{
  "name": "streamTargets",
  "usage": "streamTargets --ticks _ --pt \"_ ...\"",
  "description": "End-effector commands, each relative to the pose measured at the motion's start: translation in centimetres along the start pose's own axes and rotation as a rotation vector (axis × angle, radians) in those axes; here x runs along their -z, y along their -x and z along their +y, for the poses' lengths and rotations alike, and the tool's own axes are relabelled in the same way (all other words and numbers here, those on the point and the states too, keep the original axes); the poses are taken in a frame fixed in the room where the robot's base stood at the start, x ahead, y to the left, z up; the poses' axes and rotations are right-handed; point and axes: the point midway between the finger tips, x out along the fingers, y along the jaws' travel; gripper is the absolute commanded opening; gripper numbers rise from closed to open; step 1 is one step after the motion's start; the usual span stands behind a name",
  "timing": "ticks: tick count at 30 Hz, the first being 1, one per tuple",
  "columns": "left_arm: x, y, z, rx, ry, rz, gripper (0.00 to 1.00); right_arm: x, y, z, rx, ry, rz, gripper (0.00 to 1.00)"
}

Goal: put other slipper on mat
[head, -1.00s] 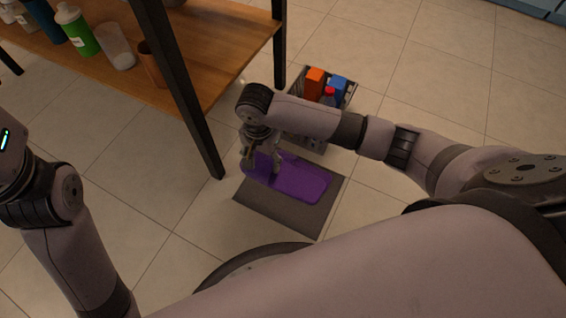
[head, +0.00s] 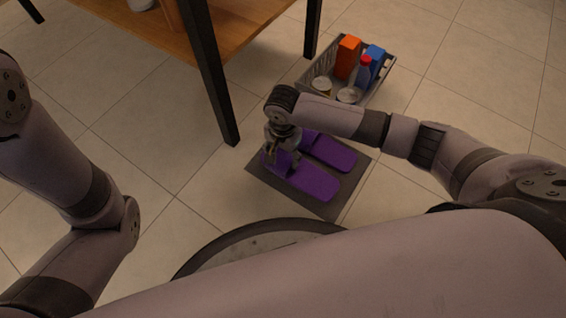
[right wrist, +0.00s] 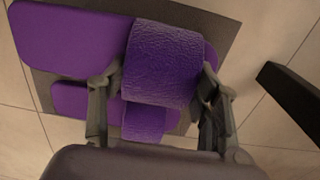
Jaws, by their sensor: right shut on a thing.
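Two purple slippers are at the grey mat in the head view. The far slipper (head: 332,153) lies on the mat (head: 335,208). My right gripper (head: 281,164) is shut on the near slipper (head: 315,185) at its strap end. In the right wrist view the gripper's fingers (right wrist: 155,95) straddle the wide textured strap (right wrist: 162,62) of this slipper. The held slipper is beside the far one, over the mat; I cannot tell whether its sole fully touches it. The far slipper (right wrist: 85,100) is partly covered in the wrist view. My left arm shows, but its gripper is out of view.
A grey basket (head: 383,83) with an orange box (head: 348,57), a blue box and bottles stands just beyond the mat. A wooden shelf (head: 245,22) with dark legs (head: 213,90) is at upper left. Tiled floor is clear right of the mat.

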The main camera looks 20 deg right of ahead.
Motion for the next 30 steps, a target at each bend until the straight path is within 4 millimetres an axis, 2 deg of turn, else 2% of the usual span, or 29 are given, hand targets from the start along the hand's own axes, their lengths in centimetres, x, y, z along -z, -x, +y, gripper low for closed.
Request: streamTargets --ticks 7,20,21,30 --pt "1.0 2.9 0.6 0.000 0.000 0.000 0.40 0.1 -3.8 0.0 -0.002 0.000 0.001 0.27" --pt "0.9 2.6 0.6 -0.001 0.001 -0.001 0.40 0.0 -4.0 0.0 -0.001 -0.001 -0.001 0.27" --pt "0.9 2.7 0.6 -0.001 0.000 0.000 0.40 0.0 -4.1 0.0 -0.001 -0.001 0.000 0.58" --pt "0.9 2.7 0.6 -0.001 0.000 0.000 0.40 0.0 -4.1 0.0 -0.001 0.000 0.000 0.77"
